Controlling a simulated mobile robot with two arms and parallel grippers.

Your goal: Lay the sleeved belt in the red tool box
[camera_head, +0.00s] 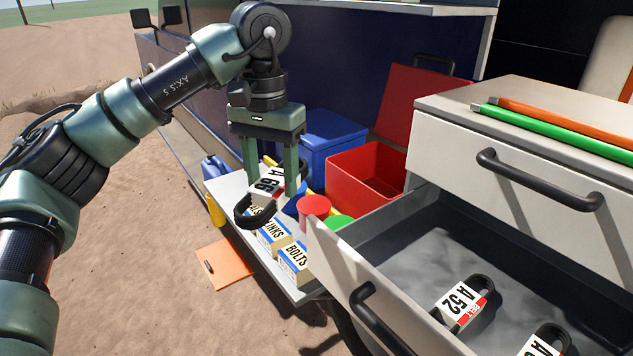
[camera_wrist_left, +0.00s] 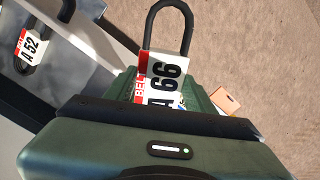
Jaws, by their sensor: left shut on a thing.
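My left gripper (camera_head: 272,180) is shut on a black belt in a white sleeve marked A 66 (camera_head: 268,186). The belt hangs in the air, over the shelf with small boxes; its black loop sticks out below the sleeve. In the left wrist view the sleeved belt (camera_wrist_left: 163,80) shows between the fingers, loop pointing away. The red tool box (camera_head: 368,172) stands open and looks empty where I see inside, its lid raised at the back. It is to the right of my left gripper, apart from it. My right gripper is not in view.
An open drawer (camera_head: 390,262) at the front right holds belts sleeved A 52 (camera_head: 458,303) and another partly cut off. A blue box (camera_head: 330,140) stands behind the gripper. Small boxes (camera_head: 293,258), a red can (camera_head: 313,207) and a green one crowd the shelf. Coloured bars (camera_head: 560,130) lie on the cabinet.

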